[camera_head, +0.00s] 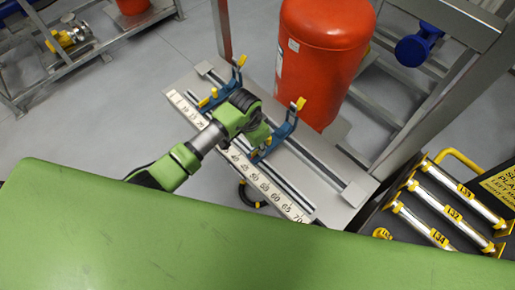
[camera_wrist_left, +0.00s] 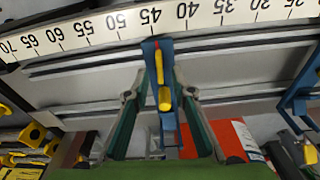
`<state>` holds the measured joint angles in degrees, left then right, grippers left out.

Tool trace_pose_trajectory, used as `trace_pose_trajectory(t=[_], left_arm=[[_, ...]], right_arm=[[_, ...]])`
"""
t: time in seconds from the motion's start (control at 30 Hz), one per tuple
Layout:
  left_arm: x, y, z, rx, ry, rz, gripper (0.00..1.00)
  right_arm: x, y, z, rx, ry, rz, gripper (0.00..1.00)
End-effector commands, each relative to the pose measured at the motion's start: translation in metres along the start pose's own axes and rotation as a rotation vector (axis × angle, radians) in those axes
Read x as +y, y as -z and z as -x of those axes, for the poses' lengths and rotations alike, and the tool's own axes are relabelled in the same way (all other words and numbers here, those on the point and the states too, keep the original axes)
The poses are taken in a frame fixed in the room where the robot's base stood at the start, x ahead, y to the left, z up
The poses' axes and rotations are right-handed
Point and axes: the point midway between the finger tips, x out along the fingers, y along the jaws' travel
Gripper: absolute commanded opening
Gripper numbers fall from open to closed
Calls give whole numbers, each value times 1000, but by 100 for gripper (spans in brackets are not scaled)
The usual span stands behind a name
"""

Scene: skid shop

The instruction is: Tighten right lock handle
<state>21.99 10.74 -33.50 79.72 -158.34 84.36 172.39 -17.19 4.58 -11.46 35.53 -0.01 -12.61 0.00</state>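In the head view two blue clamp brackets with yellow handles sit on a grey rail plate with a number scale (camera_head: 262,185). The right bracket (camera_head: 288,125) stands near the 45 mark, its yellow lock handle (camera_head: 300,103) pointing up. The left bracket (camera_head: 238,77) stands further left. My green left gripper (camera_head: 258,130) is over the plate beside the right bracket; its fingertips are hard to make out there. In the left wrist view its two fingers (camera_wrist_left: 160,95) are apart, with a yellow handle (camera_wrist_left: 164,85) on a blue bracket between them. Contact is unclear. My right gripper is not in view.
A red tank (camera_head: 320,60) stands behind the right bracket. A metal frame and a rack of labelled cylinders (camera_head: 440,210) are at the right. A red upright post (camera_head: 221,28) stands behind the plate. The other bracket (camera_wrist_left: 293,100) shows at the right of the wrist view.

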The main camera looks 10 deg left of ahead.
Motion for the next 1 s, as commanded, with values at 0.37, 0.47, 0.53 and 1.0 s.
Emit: trace_pose_trajectory(t=[0.37, 0.47, 0.53, 1.0], left_arm=[[0, 6, 31, 2, -1, 0, 23], [0, 6, 38, 1, -1, 0, 23], [0, 7, 42, 2, -1, 0, 23], [-1, 7, 46, -1, -5, -48, 23]], right_arm=[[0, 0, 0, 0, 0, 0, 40], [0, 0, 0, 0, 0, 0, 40], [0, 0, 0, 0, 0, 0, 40], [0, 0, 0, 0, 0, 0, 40]])
